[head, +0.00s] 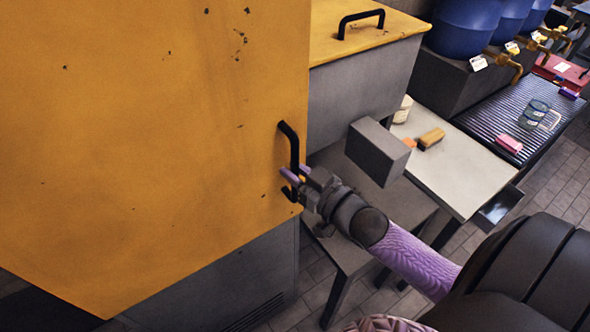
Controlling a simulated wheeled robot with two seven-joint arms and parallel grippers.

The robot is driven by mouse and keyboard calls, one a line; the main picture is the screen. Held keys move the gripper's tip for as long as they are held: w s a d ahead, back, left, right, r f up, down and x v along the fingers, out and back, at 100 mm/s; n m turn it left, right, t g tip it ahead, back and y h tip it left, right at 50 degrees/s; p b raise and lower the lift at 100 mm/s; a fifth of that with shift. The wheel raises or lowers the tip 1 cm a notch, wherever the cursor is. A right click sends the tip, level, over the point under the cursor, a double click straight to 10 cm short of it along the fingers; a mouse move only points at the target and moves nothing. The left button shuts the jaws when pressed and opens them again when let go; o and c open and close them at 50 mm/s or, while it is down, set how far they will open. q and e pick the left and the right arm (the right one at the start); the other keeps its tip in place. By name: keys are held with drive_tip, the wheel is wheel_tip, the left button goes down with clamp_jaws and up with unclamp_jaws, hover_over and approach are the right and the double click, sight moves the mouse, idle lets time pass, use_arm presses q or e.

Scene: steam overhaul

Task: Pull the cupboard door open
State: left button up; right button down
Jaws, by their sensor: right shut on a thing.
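The cupboard door (150,140) is a large yellow panel with chipped paint that fills the left of the head view. Its black bar handle (291,150) stands upright near the door's right edge. My right gripper (296,178) is at the lower part of this handle, shut on it, with its purple fingertips around the bar. The grip itself is partly hidden by the handle and the gripper body. I cannot tell from this view how far the door stands from its frame. My left gripper is not in view.
A grey box with a yellow lid (365,25) stands behind the door's edge. A pale worktable (455,165) with an orange block (431,138) is right of it. A ribbed black counter (490,120) and blue barrels (463,27) are farther back. Tiled floor shows at right.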

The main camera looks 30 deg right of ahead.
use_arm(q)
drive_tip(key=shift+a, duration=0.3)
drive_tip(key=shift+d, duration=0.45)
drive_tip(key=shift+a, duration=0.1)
use_arm(e)
drive_tip(key=shift+s, duration=0.15)
